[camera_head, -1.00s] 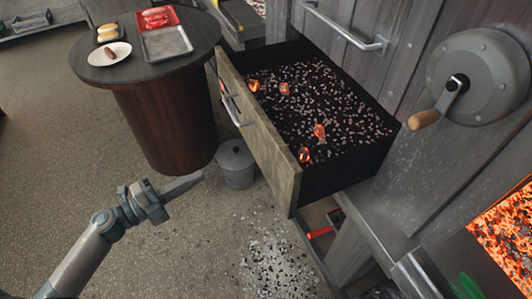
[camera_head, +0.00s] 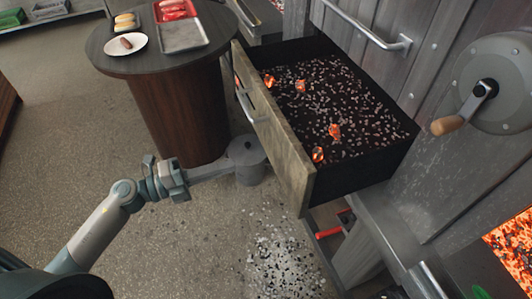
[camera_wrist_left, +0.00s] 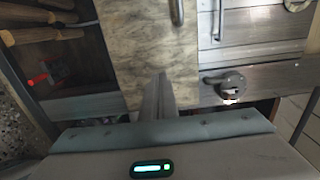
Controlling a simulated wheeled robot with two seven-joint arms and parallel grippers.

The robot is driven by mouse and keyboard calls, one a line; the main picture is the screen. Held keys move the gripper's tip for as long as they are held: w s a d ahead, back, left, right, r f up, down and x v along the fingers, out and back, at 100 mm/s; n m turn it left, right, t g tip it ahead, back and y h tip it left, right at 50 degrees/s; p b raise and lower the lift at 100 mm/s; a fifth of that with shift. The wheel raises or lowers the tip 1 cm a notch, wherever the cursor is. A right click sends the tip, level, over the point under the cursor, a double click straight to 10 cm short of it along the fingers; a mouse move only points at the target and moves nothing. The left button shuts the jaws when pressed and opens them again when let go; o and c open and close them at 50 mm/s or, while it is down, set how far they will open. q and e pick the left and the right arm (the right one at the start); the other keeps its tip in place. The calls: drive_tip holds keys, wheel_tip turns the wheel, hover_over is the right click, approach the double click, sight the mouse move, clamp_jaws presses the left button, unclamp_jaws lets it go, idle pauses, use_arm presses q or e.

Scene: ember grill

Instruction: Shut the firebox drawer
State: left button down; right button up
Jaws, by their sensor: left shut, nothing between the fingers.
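The firebox drawer (camera_head: 290,155) is pulled well out of the grill body and holds dark charcoal with several glowing embers. Its pale wooden front carries a metal bar handle (camera_head: 247,106). In the left wrist view the shut fingers (camera_wrist_left: 159,88) point at the drawer's wooden front (camera_wrist_left: 148,40), with the handle (camera_wrist_left: 177,12) at the top edge. My right gripper is not in view.
A round table (camera_head: 110,64) with a plate and trays stands at the back left. A hand crank (camera_head: 448,124) sticks out at the right.

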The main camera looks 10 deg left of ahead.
use_arm(q)
drive_tip(key=p, duration=0.3)
approach(279, 152)
drive_tip(key=x, duration=0.4)
drive_tip(key=shift+w+d+r, duration=0.1)
drive_tip(key=shift+w+d, duration=0.15)
drive_tip(key=shift+x, duration=0.9)
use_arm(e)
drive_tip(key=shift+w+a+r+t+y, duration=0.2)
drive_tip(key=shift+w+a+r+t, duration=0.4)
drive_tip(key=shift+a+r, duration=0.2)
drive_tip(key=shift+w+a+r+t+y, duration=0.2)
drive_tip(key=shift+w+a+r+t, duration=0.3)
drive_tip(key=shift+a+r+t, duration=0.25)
